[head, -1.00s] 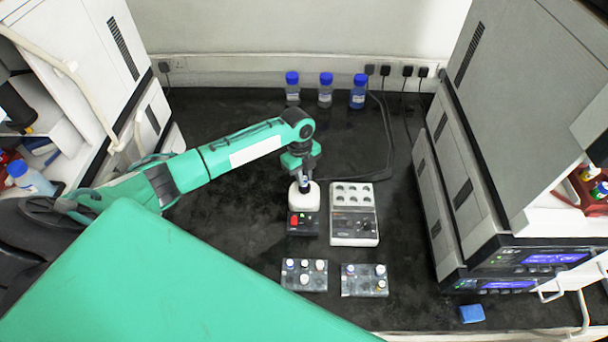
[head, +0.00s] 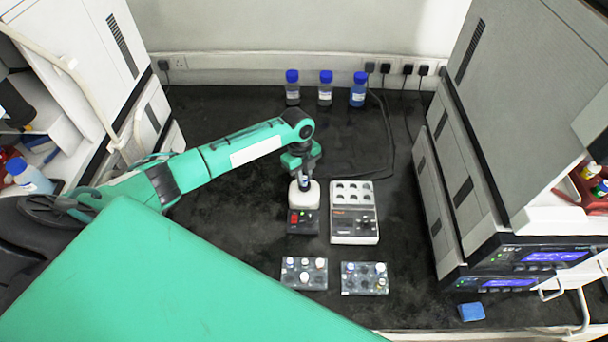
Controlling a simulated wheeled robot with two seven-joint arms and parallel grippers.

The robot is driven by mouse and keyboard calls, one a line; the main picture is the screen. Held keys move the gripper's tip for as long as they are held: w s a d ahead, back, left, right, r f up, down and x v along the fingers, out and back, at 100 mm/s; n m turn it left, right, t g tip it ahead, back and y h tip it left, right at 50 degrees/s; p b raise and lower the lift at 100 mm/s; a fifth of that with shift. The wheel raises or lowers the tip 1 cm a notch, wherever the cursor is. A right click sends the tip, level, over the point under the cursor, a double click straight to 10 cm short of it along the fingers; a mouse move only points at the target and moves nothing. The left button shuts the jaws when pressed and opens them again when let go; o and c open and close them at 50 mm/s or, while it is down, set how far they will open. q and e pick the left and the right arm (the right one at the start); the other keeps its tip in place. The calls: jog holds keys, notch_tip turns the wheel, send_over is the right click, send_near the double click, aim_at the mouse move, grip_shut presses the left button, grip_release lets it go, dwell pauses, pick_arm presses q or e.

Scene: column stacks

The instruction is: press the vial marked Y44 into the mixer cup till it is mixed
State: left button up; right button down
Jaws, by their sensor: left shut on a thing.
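The mixer (head: 303,221) stands mid-bench, with a white top and a dark front carrying a red switch. My left gripper (head: 304,180) points down over the mixer's cup. It is shut on a small vial (head: 304,186), mostly hidden by the fingers. The vial's foot is at the cup; I cannot tell how firmly it presses. Its mark is too small to read. My right gripper is not in view.
A white block heater (head: 354,228) stands right beside the mixer. Two vial racks (head: 304,284) (head: 364,290) hold several capped vials in front. Three blue-capped bottles (head: 326,99) stand at the back. Tall instruments (head: 500,150) flank the bench.

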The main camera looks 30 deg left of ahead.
pick_arm(q)
jog(key=shift+f, duration=0.25)
dwell(0.3)
dwell(0.5)
dwell(1.1)
dwell(1.1)
dwell(0.4)
notch_tip(320, 180, up, 6)
jog(key=p, duration=0.5)
dwell(0.6)
